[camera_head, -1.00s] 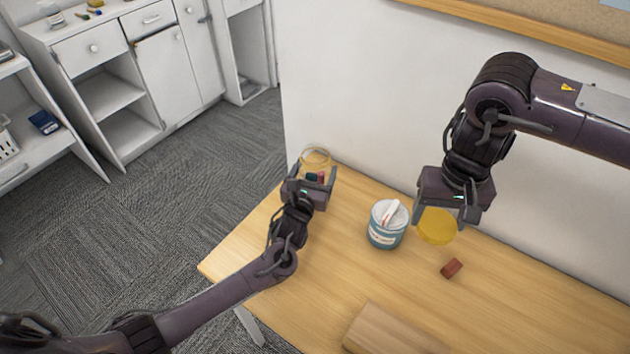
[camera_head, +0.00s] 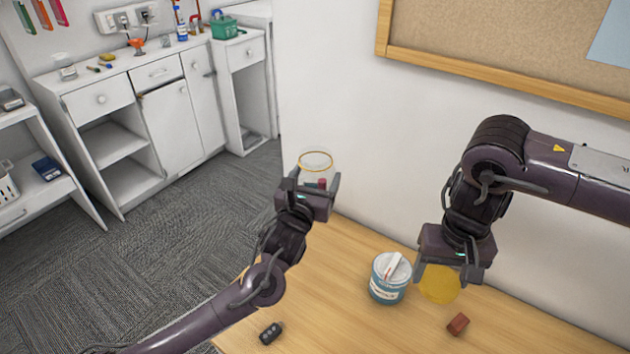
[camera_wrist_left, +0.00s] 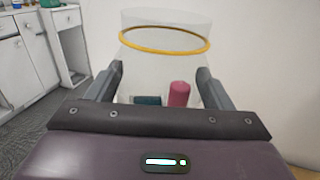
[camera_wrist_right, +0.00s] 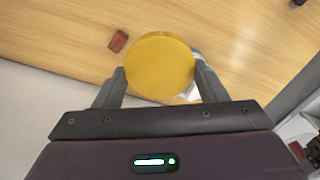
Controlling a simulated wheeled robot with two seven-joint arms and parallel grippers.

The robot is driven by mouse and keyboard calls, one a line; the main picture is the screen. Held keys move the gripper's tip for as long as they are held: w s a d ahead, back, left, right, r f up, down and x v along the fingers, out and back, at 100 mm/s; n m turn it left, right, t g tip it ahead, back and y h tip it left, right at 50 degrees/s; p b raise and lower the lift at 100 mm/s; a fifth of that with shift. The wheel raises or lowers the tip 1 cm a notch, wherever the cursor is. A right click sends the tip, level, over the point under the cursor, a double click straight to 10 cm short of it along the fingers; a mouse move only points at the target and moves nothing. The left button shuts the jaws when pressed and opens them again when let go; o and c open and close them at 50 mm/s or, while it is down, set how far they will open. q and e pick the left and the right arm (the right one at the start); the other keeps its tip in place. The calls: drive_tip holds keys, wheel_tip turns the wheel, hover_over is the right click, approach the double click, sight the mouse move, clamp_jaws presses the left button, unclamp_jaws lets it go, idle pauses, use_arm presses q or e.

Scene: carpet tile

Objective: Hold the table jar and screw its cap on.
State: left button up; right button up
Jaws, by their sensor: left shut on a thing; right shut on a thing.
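The clear jar (camera_head: 316,168) has a yellow ring near its top, and a red and a dark piece show inside it. My left gripper (camera_head: 318,184) is shut on it and holds it upright, raised near the wall at the table's far left end. It also shows between the fingers in the left wrist view (camera_wrist_left: 163,58); its top is open. The round yellow cap (camera_head: 439,285) is in my right gripper (camera_head: 447,278), which is shut on it above the table at right. The cap also shows in the right wrist view (camera_wrist_right: 160,67). Jar and cap are well apart.
A blue-and-white tin (camera_head: 388,290) stands on the wooden table (camera_head: 345,318) between the two grippers, close to the right one. A red-brown block (camera_head: 457,324) and a small dark object (camera_head: 271,332) lie on the table. The white wall (camera_head: 350,110) rises behind.

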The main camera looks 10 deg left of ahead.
use_arm(q)
drive_tip(key=o, duration=0.5)
drive_tip(key=c, duration=0.8)
use_arm(e)
drive_tip(key=d, duration=0.2)
drive_tip(key=shift+w+d+r, duration=0.15)
drive_tip(key=shift+d+r, duration=0.25)
use_arm(q)
drive_tip(key=s+a, duration=0.3)
drive_tip(key=s, duration=0.5)
drive_tip(key=s+a+f+y, duration=0.1)
drive_tip(key=s+a, duration=0.2)
drive_tip(key=s, duration=0.6)
drive_tip(key=shift+f+n, duration=0.2)
drive_tip(key=shift+n, duration=0.2)
use_arm(e)
drive_tip(key=d, duration=0.1)
drive_tip(key=d+r, duration=0.1)
drive_tip(key=shift+d+m, duration=0.3)
drive_tip(key=shift+d, duration=0.1)
use_arm(q)
drive_tip(key=shift+d, duration=0.15)
drive_tip(key=s+d+f+m+g+h, duration=0.2)
drive_tip(key=d+m+g+h, duration=0.2)
drive_tip(key=d+m+h, duration=0.4)
drive_tip(key=shift+d+h, duration=1.7)
drive_tip(key=shift+d, duration=1.25)
